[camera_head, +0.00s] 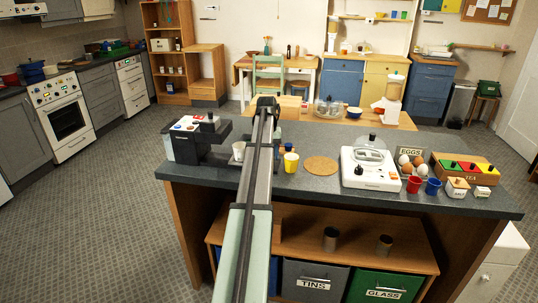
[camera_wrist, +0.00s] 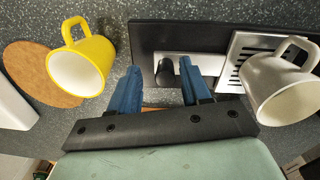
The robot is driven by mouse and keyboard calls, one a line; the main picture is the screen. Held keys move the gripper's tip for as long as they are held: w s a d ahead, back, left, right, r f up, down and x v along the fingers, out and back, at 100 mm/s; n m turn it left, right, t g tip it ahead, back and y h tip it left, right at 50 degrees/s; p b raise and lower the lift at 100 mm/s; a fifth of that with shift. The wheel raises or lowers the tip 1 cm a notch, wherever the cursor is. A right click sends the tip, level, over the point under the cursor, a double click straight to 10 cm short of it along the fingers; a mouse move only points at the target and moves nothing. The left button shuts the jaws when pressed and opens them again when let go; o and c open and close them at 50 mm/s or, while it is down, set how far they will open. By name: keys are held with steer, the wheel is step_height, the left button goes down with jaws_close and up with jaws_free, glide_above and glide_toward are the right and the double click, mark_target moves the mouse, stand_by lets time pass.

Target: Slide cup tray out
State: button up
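The coffee machine (camera_head: 197,140) stands at the left end of the dark counter. In the wrist view its black base (camera_wrist: 147,38) carries a light strip (camera_wrist: 198,66) with a black knob (camera_wrist: 165,72), which seems to be the cup tray's front. A slotted metal plate (camera_wrist: 235,62) lies beside it, with a white cup (camera_wrist: 280,85) on or over it. The cup also shows in the head view (camera_head: 239,151). My gripper (camera_wrist: 160,70) is open, its blue fingers on either side of the knob with gaps visible.
A yellow cup (camera_wrist: 80,62) stands close to my gripper, by a round cork mat (camera_wrist: 38,72). A white appliance (camera_head: 370,168), egg holder, red and blue cups and a tea box stand farther right. The counter's front edge is close below.

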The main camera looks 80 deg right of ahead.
step_height(320, 180, up, 14)
steer(key=shift+w, duration=0.35)
stand_by(0.5)
steer(key=shift+f, duration=0.1)
